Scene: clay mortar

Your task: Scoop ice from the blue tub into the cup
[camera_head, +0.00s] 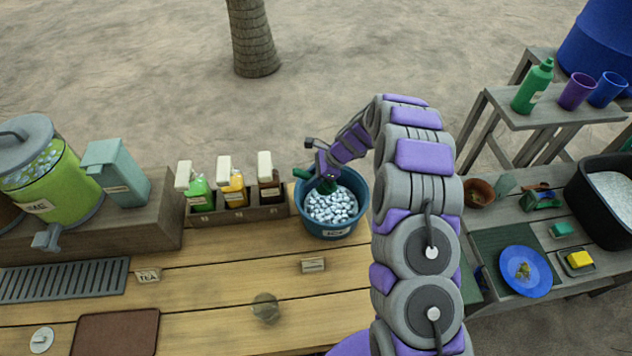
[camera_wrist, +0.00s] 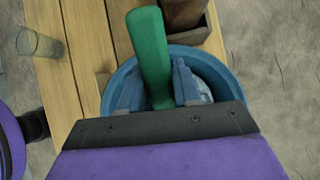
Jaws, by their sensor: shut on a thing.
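The blue tub (camera_head: 310,223) stands on the wooden table and is full of white ice cubes (camera_head: 332,208). My gripper (camera_head: 326,172) is above the tub's far part. It is shut on the green handle of the scoop (camera_wrist: 148,48), which stands between the two fingers (camera_wrist: 157,90) in the wrist view. The scoop's head is hidden, so I cannot tell whether it holds ice. The clear cup (camera_head: 265,308) stands upright on the table, nearer and left of the tub. It also shows at the upper left of the wrist view (camera_wrist: 38,43) and looks empty.
A rack of bottles (camera_head: 232,213) stands left of the tub. A green drink dispenser (camera_head: 60,185) and a teal container (camera_head: 116,174) are farther left. A small sign (camera_head: 313,265) lies in front of the tub. The planks around the cup are clear.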

